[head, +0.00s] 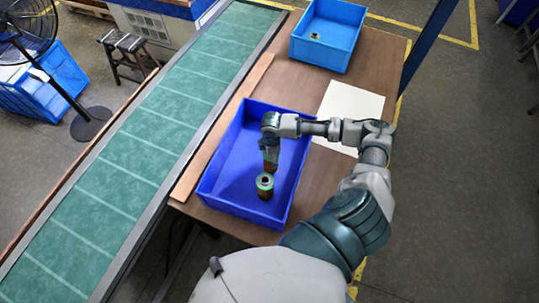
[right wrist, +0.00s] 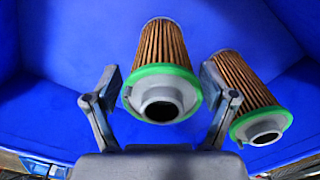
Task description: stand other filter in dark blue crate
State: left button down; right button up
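The dark blue crate (head: 222,198) sits on the table beside the conveyor. My right gripper (head: 270,165) points down into it. In the right wrist view two pleated brown filters with green end rings stand side by side in the crate. One filter (right wrist: 163,50) is between the fingers of my right gripper (right wrist: 160,85), which look spread with small gaps beside it. The other filter (right wrist: 247,75) is just right of the right finger; it shows upright in the head view (head: 265,186). My left gripper is out of view.
A lighter blue crate (head: 345,60) at the table's far end holds a small dark-topped piece (head: 315,36). A white sheet (head: 352,103) lies between the crates. A green conveyor (head: 150,135) and wooden strip run along the left. The crate walls surround my right gripper closely.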

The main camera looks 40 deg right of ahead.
jog(key=shift+d+f, duration=0.2)
jog(key=shift+d, duration=0.45)
jog(key=r, duration=0.8)
jog(key=a+r, duration=0.1)
jog(key=r, duration=0.3)
jog(key=shift+d+r, duration=0.15)
jog(key=shift+r, duration=0.05)
jog(key=shift+d, duration=0.25)
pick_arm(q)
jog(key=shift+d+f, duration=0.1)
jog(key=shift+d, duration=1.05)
pick_arm(e)
jog(key=shift+a, duration=0.25)
